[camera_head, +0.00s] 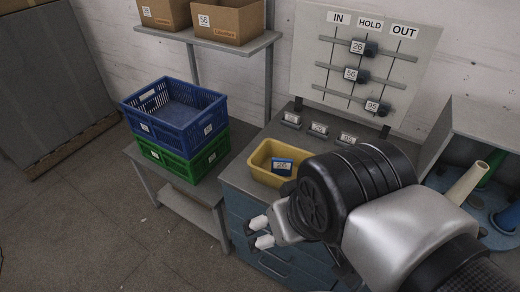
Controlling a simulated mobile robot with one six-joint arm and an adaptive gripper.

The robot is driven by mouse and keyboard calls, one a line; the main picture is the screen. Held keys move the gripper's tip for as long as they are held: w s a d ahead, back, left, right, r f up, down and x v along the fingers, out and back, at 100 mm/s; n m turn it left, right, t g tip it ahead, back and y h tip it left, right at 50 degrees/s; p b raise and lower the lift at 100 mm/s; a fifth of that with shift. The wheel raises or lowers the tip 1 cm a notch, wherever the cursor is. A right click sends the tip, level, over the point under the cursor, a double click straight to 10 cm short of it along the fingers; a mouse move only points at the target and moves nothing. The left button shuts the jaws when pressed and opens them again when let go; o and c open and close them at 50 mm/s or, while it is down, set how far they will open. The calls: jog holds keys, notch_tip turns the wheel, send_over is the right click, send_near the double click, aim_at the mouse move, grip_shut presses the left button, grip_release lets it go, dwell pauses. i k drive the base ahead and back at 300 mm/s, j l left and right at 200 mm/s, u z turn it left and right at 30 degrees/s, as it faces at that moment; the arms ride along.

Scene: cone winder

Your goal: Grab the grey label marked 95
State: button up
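A dark grey tag with a white face that reads 95 (373,106) hangs on the lower right of the wall board (426,44), under the OUT column. Two similar tags hang higher on the board, marked 26 (358,48) and 56 (351,74). My gripper (261,232) is in front of the cabinet, below and left of the board, well apart from the 95 tag. Its two pale fingertips point left with a narrow gap between them, and nothing shows between them. My arm covers part of the counter.
Small label holders (319,129) line the counter's back. Blue (170,112) and green (186,163) crates stack at left. A grey shelf unit (482,122) with cones stands at right.

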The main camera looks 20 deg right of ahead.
aim_at(346, 138)
jog(key=z, duration=1.25)
